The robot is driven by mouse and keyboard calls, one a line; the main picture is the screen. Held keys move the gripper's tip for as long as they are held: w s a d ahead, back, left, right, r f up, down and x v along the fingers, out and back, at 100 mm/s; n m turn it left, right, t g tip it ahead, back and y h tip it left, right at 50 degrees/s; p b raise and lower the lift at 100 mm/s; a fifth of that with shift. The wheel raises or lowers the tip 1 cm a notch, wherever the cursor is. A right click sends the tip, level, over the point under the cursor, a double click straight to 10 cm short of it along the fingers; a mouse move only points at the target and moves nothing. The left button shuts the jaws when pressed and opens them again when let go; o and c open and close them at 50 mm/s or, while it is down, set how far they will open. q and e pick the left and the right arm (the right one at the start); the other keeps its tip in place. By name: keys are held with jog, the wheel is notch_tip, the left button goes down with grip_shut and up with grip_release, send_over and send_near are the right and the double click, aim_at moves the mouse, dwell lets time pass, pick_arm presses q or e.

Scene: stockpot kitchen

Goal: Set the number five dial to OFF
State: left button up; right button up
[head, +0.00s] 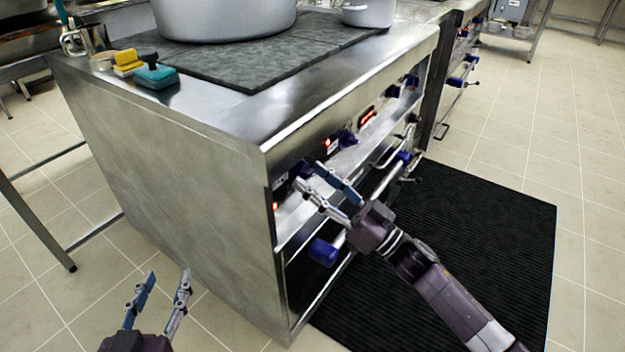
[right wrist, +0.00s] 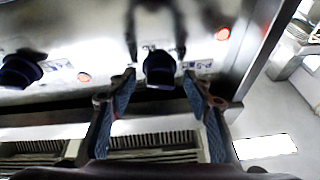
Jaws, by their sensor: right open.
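The front panel of the steel stove (head: 330,130) carries a row of dark blue dials. My right gripper (head: 309,174) is open at the near left end of this panel, partly covering the dial there. In the right wrist view, a dark dial (right wrist: 159,70) sits between the two open fingertips (right wrist: 158,80), with a gap on each side. A small label beside it seems to read P-5. I cannot tell the dial's setting. Another dial (right wrist: 20,71) is further left. My left gripper (head: 168,275) is open and empty, low beside the stove's side wall.
Red lights glow on the panel (right wrist: 222,33). A blue oven handle (head: 323,252) is below my right gripper. A large pot (head: 225,18), a smaller pot (head: 368,12), and yellow (head: 127,62) and teal (head: 155,77) sponges stand on top. A black mat (head: 480,230) covers the floor in front.

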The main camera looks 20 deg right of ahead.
pick_arm(q)
jog(key=shift+r, duration=0.3)
pick_arm(e)
jog(key=shift+w+a+r, duration=0.15)
jog(key=shift+w+a, duration=0.1)
jog(key=shift+w, duration=0.05)
jog(key=shift+c, duration=0.5)
jog(key=c, duration=1)
